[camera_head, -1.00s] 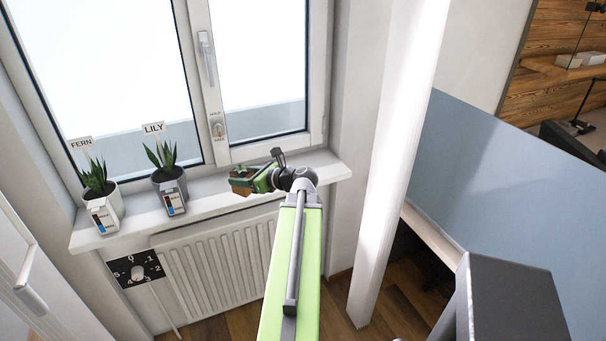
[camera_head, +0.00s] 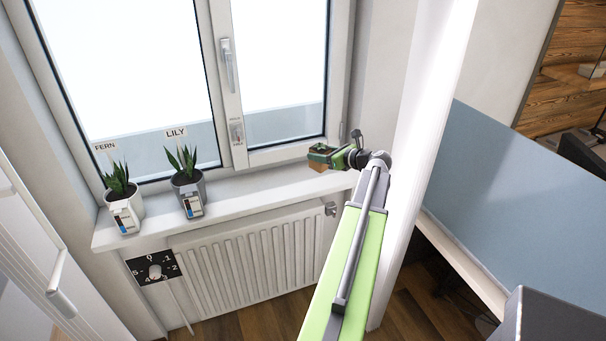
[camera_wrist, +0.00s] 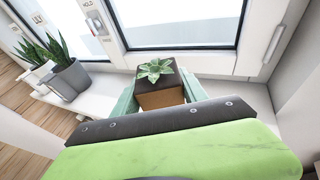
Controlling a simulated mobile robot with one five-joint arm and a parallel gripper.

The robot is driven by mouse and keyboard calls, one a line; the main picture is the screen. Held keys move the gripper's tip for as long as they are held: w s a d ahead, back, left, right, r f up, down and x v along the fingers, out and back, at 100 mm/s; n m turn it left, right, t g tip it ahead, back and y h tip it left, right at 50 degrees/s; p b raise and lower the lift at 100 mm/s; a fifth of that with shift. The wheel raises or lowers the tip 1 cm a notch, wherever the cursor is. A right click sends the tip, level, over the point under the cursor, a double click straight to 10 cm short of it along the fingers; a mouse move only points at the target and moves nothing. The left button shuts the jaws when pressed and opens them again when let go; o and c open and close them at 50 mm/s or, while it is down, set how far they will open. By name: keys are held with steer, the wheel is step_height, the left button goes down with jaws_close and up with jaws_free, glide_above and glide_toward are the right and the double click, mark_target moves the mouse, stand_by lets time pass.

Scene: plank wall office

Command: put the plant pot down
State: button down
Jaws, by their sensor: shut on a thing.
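My gripper (camera_head: 322,154) is shut on a brown square plant pot (camera_head: 318,167) over the right part of the white windowsill (camera_head: 250,186). In the wrist view, the pot (camera_wrist: 162,98) sits between the two pale green fingers of the gripper (camera_wrist: 160,92). It looks upright, with dark soil and a small pale-green leafy plant (camera_wrist: 155,69). Part of the pot is hidden by my gripper body. I cannot tell whether its base touches the sill.
Two potted plants, labelled FERN (camera_head: 125,210) and LILY (camera_head: 188,190), stand on the sill's left part. The sill between LILY and my gripper is clear. The window (camera_head: 232,130) is behind, a radiator (camera_head: 250,262) below, and a white column (camera_head: 425,150) at right.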

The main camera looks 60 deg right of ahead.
steer(key=s+d+r, duration=0.1)
steer(key=s+d, duration=0.1)
steer(key=d, duration=0.2)
steer(key=b, duration=0.7)
glide_above(299, 185)
step_height(299, 185, down, 7)
step_height(299, 185, down, 4)
steer(key=b, duration=0.4)
steer(key=shift+w+d+f, duration=0.1)
steer(key=shift+f, duration=0.15)
steer(key=shift+r, duration=0.25)
steer(key=shift+f, duration=0.15)
steer(key=c, duration=0.6)
jaws_free()
